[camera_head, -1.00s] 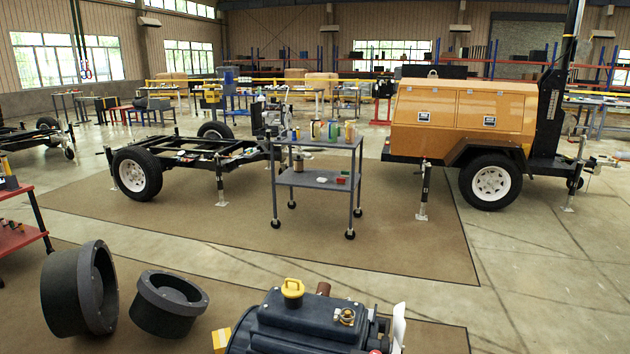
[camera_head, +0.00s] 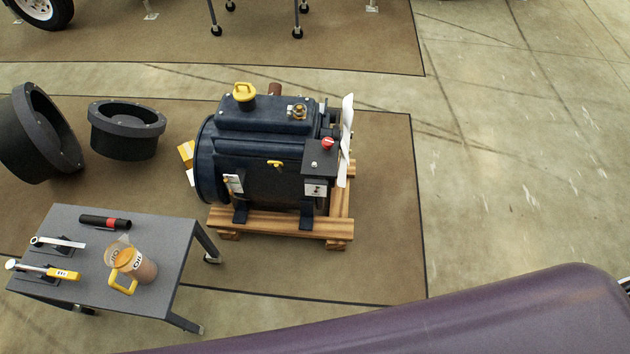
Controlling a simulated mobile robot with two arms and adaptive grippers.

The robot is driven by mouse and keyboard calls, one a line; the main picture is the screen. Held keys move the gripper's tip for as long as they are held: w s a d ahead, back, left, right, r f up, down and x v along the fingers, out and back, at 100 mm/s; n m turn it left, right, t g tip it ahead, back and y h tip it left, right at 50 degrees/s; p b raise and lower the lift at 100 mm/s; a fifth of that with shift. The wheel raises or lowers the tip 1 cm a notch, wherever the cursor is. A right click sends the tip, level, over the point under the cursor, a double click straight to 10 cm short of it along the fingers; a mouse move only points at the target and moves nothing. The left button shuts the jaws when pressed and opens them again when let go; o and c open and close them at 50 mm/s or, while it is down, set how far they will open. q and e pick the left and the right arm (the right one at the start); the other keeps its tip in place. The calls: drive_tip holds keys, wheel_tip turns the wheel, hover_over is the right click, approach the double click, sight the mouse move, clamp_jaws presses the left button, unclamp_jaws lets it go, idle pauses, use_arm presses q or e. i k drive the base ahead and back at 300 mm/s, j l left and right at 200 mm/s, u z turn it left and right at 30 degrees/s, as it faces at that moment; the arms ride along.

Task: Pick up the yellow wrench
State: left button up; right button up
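In the head view a yellow-handled wrench-like tool (camera_head: 42,270) lies at the left front edge of a small grey table (camera_head: 180,240). Its head end points left and its yellow handle points right. A smaller silver wrench (camera_head: 58,242) lies behind it. A black flashlight-like tool with a red band (camera_head: 105,222) lies near the table's back edge. A clear oil jug with a yellow handle (camera_head: 132,265) stands to the right of the tools. Neither of my grippers is in view.
A dark blue engine (camera_head: 265,150) sits on a wooden pallet (camera_head: 280,222) behind and right of the table. Two black ring-shaped parts, one tilted (camera_head: 40,135) and one smaller (camera_head: 127,130), stand on the brown mat. A purple surface crosses the bottom right. Concrete floor at right is clear.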

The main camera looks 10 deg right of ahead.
sight(13, 265)
drive_tip(key=u, duration=1.85)
